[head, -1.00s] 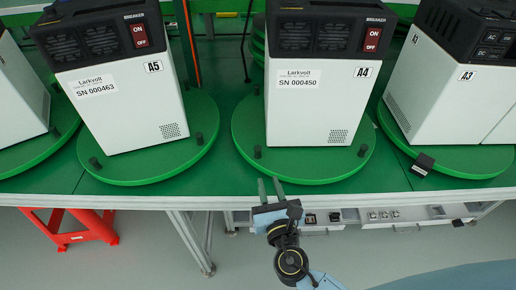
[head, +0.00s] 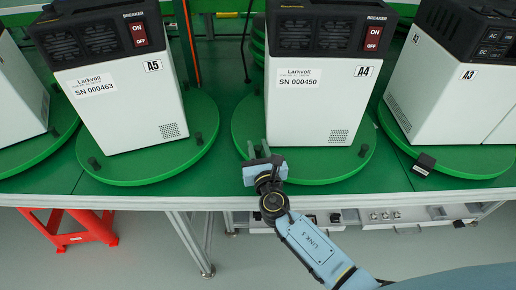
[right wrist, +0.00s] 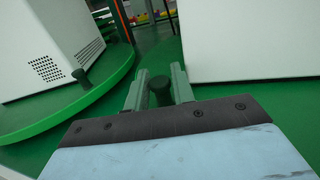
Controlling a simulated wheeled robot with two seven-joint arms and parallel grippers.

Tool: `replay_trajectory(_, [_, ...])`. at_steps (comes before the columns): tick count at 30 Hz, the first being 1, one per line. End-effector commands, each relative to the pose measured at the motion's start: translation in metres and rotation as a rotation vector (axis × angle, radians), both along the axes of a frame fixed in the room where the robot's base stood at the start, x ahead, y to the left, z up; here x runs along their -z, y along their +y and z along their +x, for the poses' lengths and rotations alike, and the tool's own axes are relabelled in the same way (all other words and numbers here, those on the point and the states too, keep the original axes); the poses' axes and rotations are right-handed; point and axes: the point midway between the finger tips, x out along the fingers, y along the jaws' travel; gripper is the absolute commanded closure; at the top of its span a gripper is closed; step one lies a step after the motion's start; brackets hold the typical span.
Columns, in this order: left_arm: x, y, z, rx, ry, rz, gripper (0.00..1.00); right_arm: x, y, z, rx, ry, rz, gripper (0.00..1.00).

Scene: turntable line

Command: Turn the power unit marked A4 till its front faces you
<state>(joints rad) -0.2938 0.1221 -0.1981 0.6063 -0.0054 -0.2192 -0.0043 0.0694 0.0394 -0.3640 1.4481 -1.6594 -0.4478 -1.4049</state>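The power unit A4 (head: 310,115) stands upright on a round green turntable (head: 310,172). The side toward me shows a Larkvolt label with SN 000450, the A4 tag, a vent patch and a red ON/OFF breaker at the top. The turntable has a dark peg (head: 363,150) at right and another near its left edge; that left peg (right wrist: 159,92) shows in the right wrist view. My right gripper (head: 258,147) is open, with one finger on each side of the left peg, its tips pointing away from me. Its grip on the peg is not closed. My left gripper is out of view.
Unit A5 (head: 120,110) stands on its turntable at left, and unit A3 (head: 440,100) on another at right. A black block (head: 424,164) sits at the A3 turntable's front edge. A red stool (head: 70,230) is below the table at left.

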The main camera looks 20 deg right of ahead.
Motion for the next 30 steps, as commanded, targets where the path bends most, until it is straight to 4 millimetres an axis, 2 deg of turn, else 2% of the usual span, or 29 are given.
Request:
replay_trajectory(5, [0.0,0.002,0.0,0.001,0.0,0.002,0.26,0.0,0.0,0.0,0.0,0.0,0.001,0.77])
replay_trajectory(10, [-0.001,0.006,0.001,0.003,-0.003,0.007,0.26,0.0,0.0,0.0,0.0,0.0,0.001,0.99])
replay_trajectory(11, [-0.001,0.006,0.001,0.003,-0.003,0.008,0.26,0.0,0.0,0.0,0.0,0.0,0.001,1.0])
replay_trajectory(22, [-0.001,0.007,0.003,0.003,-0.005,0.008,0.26,0.0,-0.002,-0.004,-0.018,0.0,-0.001,1.0])
replay_trajectory(30, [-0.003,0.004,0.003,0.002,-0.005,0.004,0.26,0.0,-0.019,-0.028,-0.142,0.002,-0.008,1.0])
